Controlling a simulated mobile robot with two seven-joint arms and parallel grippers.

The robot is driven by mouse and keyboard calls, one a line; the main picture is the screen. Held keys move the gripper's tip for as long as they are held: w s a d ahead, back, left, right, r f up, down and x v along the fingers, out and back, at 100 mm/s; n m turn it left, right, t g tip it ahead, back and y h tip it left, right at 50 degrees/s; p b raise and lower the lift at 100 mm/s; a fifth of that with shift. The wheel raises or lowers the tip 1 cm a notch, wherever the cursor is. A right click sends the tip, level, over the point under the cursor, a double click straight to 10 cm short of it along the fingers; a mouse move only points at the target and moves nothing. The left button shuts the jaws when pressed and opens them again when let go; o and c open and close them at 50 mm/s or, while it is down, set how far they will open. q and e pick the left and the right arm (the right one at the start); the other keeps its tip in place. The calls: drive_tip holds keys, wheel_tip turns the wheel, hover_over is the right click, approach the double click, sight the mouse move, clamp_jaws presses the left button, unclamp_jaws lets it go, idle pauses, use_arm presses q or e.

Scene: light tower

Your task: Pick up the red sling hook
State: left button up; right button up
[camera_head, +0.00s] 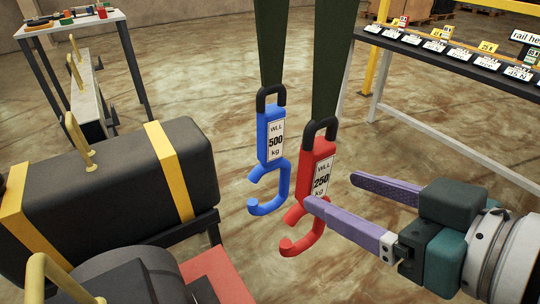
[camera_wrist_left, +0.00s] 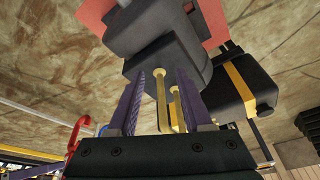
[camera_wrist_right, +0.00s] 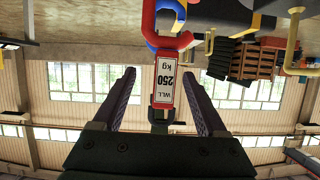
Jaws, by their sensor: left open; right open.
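The red sling hook (camera_head: 316,160), marked WLL 250 kg, hangs upright from a dark green strap. The blue hook (camera_head: 272,150), marked 500 kg, hangs just left of it. My right gripper (camera_head: 332,192) is open and comes in from the right; its near finger overlaps the red hook's lower label. In the right wrist view the red hook (camera_wrist_right: 165,88) lies in line between the open fingers; I cannot tell whether it touches them. My left gripper (camera_wrist_left: 158,75) is open, with a yellow handle (camera_wrist_left: 161,100) of a dark block visible between its fingers.
A black weight with yellow bands (camera_head: 110,180) stands at the left, and a dark grey block (camera_head: 135,275) on a red plate at the bottom. A table with labelled cards (camera_head: 470,60) is at the right, another small table (camera_head: 70,24) at back left.

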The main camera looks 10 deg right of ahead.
sight(325, 185)
drive_tip(key=x, duration=0.3)
drive_tip(key=shift+r, duration=0.1)
drive_tip(key=x, duration=0.2)
drive_tip(key=b+x, duration=0.1)
drive_tip(key=x, duration=0.2)
drive_tip(key=shift+a, duration=0.5)
clamp_jaws()
drive_tip(key=shift+r, duration=0.25)
